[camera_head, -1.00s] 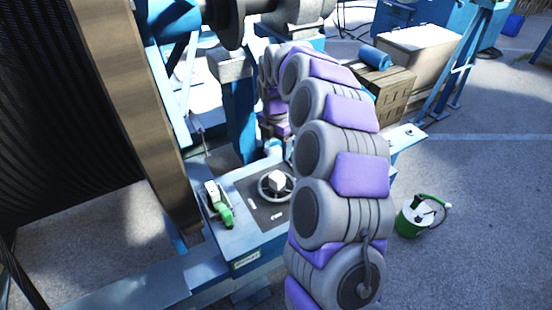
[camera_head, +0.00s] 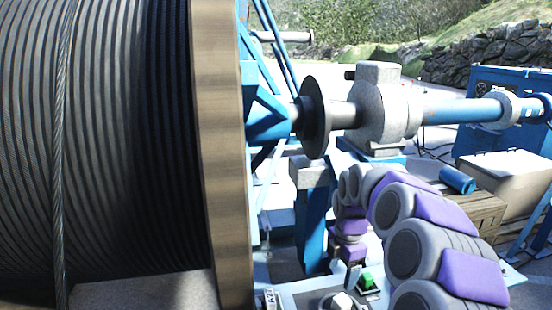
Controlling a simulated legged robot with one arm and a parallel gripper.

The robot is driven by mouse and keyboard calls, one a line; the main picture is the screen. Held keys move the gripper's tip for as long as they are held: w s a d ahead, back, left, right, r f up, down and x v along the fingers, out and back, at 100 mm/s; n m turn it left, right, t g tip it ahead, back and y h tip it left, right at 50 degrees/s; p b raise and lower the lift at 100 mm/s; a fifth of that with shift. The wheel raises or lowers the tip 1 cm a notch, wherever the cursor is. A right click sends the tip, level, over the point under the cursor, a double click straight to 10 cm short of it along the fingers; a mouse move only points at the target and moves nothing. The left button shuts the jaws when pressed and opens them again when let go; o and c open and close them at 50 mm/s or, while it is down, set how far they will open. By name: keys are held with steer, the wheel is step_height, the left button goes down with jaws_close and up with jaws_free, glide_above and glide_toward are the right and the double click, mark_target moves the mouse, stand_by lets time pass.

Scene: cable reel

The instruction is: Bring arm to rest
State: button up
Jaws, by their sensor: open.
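My arm, in grey and purple segments, rises from the lower right, arches over and bends down behind the control panel (camera_head: 305,290). My gripper (camera_head: 353,278) is at its far end, small and partly seen, pointing down just above the panel beside a small green part (camera_head: 368,281). It is open, and I see nothing held in it. A handwheel with a pale hub (camera_head: 340,302) sits on the panel, cut by the lower picture edge.
A large cable reel (camera_head: 110,140) with a wooden rim (camera_head: 222,150) fills the left. A grey bearing housing (camera_head: 385,110) and blue shaft (camera_head: 460,110) stand behind the arm. A wooden crate (camera_head: 480,217) and blue cylinder (camera_head: 457,180) are at right.

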steer(key=s+a+f+m+b, duration=0.1)
steer(key=s+a+m+b, duration=0.3)
steer(key=s, duration=0.5)
steer(key=s+a+f+m+b, duration=0.1)
steer(key=s+a+m, duration=0.1)
steer(key=s+m, duration=0.5)
steer(key=s+f+m+b, duration=0.2)
steer(key=s+f+m, duration=0.2)
steer(key=s, duration=0.7)
steer(key=s+f+m+g+b, duration=0.1)
steer(key=s+f+m, duration=0.3)
steer(key=s, duration=0.7)
steer(key=d+m+b, duration=0.1)
steer(key=m, duration=0.1)
steer(key=shift+f+m+g+b, duration=0.3)
steer(key=shift+f+b, duration=0.05)
steer(key=shift+b, duration=0.05)
